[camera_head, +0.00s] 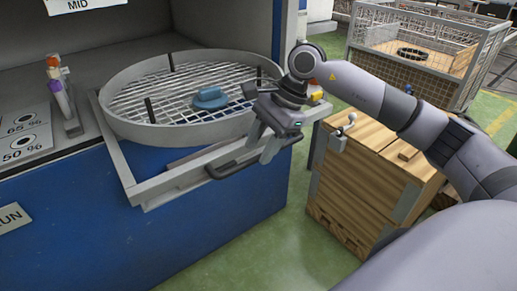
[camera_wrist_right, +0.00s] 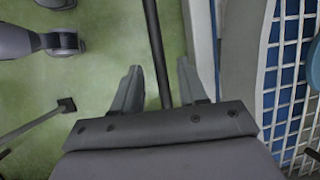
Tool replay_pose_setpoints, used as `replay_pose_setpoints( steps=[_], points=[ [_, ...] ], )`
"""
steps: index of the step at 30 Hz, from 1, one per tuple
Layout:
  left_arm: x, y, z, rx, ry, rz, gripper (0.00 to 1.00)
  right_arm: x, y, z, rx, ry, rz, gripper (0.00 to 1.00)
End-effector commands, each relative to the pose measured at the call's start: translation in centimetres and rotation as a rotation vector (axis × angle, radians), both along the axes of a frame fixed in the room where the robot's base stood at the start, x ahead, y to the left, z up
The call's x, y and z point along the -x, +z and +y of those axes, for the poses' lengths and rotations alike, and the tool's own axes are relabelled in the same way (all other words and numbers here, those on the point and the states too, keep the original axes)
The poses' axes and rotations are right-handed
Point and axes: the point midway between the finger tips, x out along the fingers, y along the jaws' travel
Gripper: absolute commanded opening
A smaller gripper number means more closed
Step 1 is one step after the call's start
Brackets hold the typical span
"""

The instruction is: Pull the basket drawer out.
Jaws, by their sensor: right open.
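The basket drawer is a pale grey frame (camera_head: 170,187) carrying a round mesh basket (camera_head: 130,128); it juts out past the blue cabinet front. A dark bar handle (camera_head: 226,170) runs along the frame's front. My right gripper (camera_head: 268,150) is at the right part of this handle, fingers pointing down. In the right wrist view the open fingers (camera_wrist_right: 158,85) stand on either side of the dark handle bar (camera_wrist_right: 153,35), with a gap visible on each side. The basket mesh (camera_wrist_right: 285,95) shows at the right there. My left gripper is in neither view.
A blue object (camera_head: 209,98) lies in the basket. A wooden crate (camera_head: 370,180) stands right of the cabinet, below my right arm. A wire-mesh cage (camera_head: 425,60) is farther back. Green floor (camera_head: 285,250) in front of the drawer is clear.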

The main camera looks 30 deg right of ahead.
Motion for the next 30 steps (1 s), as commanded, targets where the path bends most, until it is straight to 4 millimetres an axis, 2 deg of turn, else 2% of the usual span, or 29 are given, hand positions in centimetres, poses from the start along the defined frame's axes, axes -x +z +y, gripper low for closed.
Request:
replay_pose_setpoints(
  steps=[3, 10, 30],
  points=[
    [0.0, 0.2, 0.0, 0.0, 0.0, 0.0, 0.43, 0.3, 2.1, -0.9, 0.0, -0.002, -0.005, 0.42],
    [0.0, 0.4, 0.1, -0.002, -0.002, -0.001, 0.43, 0.7, 4.6, -2.0, 0.001, 0.0, -0.003, 0.42],
    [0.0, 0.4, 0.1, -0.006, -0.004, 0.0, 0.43, 0.8, 5.0, -2.2, 0.001, -0.001, -0.001, 0.42]
  ],
)
